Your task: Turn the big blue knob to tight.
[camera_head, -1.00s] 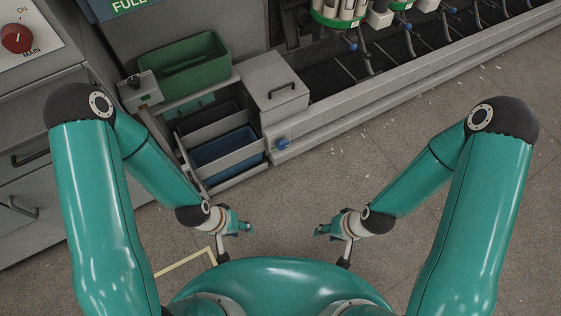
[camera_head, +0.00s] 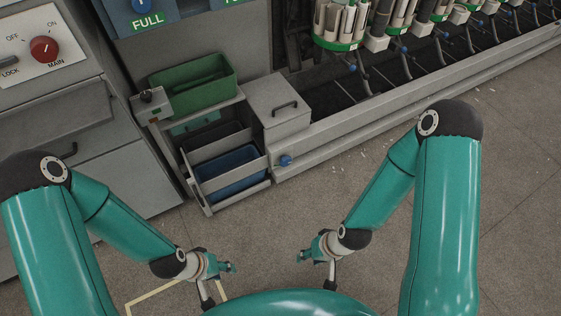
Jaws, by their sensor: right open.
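A blue knob (camera_head: 285,160) sits on the front of the grey machine's low rail, near its left end, below a grey lidded box. No tight marking on it can be made out. My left gripper (camera_head: 232,267) is low in the view, over the floor, apart from the knob; its finger gap is too small to read. My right gripper (camera_head: 301,256) is open and empty, to the right of the left one, also apart from the knob. Smaller blue knobs (camera_head: 352,67) sit on the arms along the machine.
A green bin (camera_head: 193,84) and a blue bin (camera_head: 229,175) stand in a grey rack left of the grey lidded box (camera_head: 279,104). A red main switch (camera_head: 44,49) is on the cabinet at upper left. The floor (camera_head: 370,165) before the rail is clear.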

